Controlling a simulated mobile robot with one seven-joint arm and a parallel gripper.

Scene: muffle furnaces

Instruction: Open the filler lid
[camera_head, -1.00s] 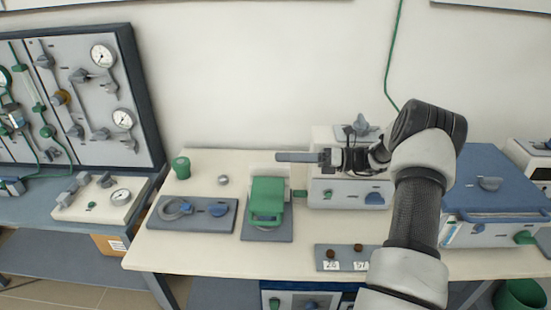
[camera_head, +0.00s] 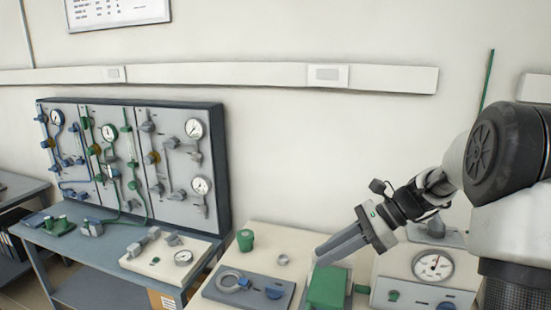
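A green block-like cover (camera_head: 327,287) stands on the bench at the bottom of the view, cut off by the frame edge. It is the likeliest filler lid, but no label confirms this. It looks closed, though its lower part is out of view. My gripper (camera_head: 322,256) comes in from the right and tilts down to the left. Its grey fingertips are just above the cover's upper edge in the picture; I cannot tell whether they touch it. The fingers look close together from this side, and no gap is clear.
A grey plate (camera_head: 222,292) with a ring and blue knob lies left of the cover. A green knob (camera_head: 245,240) and a small grey knob (camera_head: 283,260) stand behind it. A furnace with a gauge (camera_head: 433,267) is at right. A gauge panel (camera_head: 226,170) stands at left.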

